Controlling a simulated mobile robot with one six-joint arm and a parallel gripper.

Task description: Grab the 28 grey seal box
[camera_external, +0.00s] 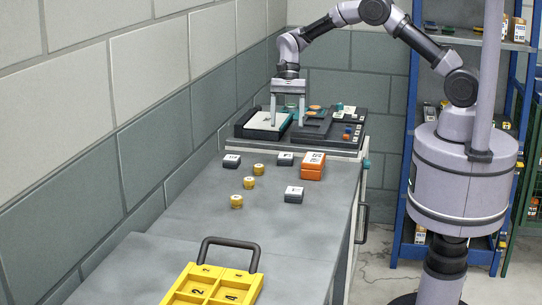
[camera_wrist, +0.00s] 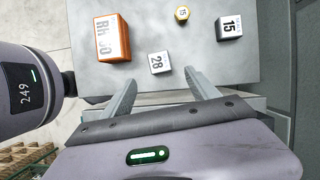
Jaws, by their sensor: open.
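The grey seal box marked 28 (camera_wrist: 158,66) lies on the grey bench in the wrist view, its white top showing the number. In the external view it is the small dark box with a white top (camera_external: 285,160), left of the orange box. My gripper (camera_external: 288,122) is open and empty, above the dark trays at the bench's far end, farther back than the 28 box. In the wrist view the gripper's fingers (camera_wrist: 161,84) are spread, with the box showing just beyond the gap between their tips.
An orange box (camera_wrist: 111,40) stands beside the 28 box. A grey box marked 15 (camera_wrist: 229,27) and a yellow round piece (camera_wrist: 182,13) are on the other side. Another grey box (camera_external: 293,195) and a yellow divided tray (camera_external: 186,291) are nearer the external camera. A wall runs along the left.

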